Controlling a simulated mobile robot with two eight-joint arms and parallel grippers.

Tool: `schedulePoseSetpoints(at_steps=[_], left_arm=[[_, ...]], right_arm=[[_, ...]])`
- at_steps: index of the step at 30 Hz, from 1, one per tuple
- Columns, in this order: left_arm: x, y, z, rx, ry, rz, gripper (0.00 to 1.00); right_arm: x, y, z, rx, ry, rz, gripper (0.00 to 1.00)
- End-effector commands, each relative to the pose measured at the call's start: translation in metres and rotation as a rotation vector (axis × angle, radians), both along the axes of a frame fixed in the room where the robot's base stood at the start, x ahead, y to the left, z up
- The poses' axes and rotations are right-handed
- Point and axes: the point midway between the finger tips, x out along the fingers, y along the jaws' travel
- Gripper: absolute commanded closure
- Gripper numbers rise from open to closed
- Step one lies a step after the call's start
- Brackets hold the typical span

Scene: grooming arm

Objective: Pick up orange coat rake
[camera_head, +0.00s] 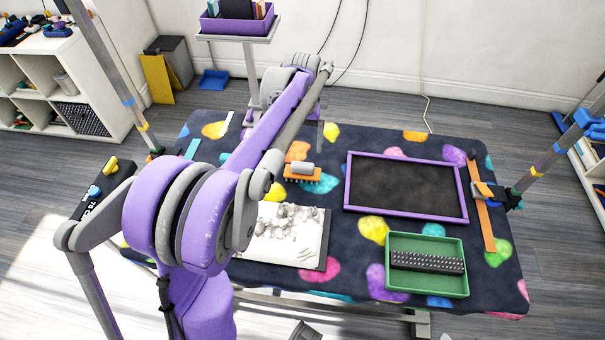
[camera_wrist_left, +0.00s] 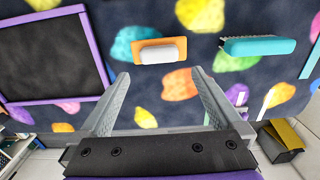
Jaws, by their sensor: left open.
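The orange coat rake (camera_head: 303,178) lies on the dark, colour-blotched table mat, with a light grey handle part on top. It is just right of my left arm in the head view. In the left wrist view the rake (camera_wrist_left: 139,52) lies beyond my open left fingers (camera_wrist_left: 158,78), apart from them, with nothing between the fingers. In the head view my left gripper (camera_head: 321,128) is mostly hidden by its own arm. A small grey part at the bottom edge of the head view may be my right gripper; its jaws do not show.
A teal brush (camera_wrist_left: 258,46) lies beside the rake. A purple-framed dark tray (camera_head: 346,190) is to the rake's right. A green tray (camera_head: 427,296) holds a black spiked bar. A white board (camera_head: 282,255) with grey fluff lies nearer. Posts (camera_head: 545,160) rise at the table's sides.

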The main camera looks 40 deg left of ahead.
Motion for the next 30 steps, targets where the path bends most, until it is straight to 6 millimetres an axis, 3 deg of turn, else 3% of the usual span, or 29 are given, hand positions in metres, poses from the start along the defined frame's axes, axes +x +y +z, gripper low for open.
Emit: schedulePoseSetpoints(at_steps=[4, 11, 21, 30], left_arm=[[0.000, -0.001, -0.026, 0.000, 0.000, -0.001, 0.00], [0.000, -0.001, -0.045, 0.000, -0.001, -0.002, 0.00], [0.000, -0.001, -0.090, 0.000, -0.001, -0.002, 0.00], [0.000, -0.001, -0.094, 0.001, -0.002, -0.002, 0.02]], right_arm=[[-0.001, 0.000, -0.003, 0.000, 0.001, 0.000, 0.50], [-0.001, 0.000, -0.005, 0.000, 0.002, 0.000, 0.50], [-0.001, 0.000, -0.008, 0.000, 0.003, 0.000, 0.50], [-0.001, 0.000, -0.008, 0.000, 0.003, 0.000, 0.50]])
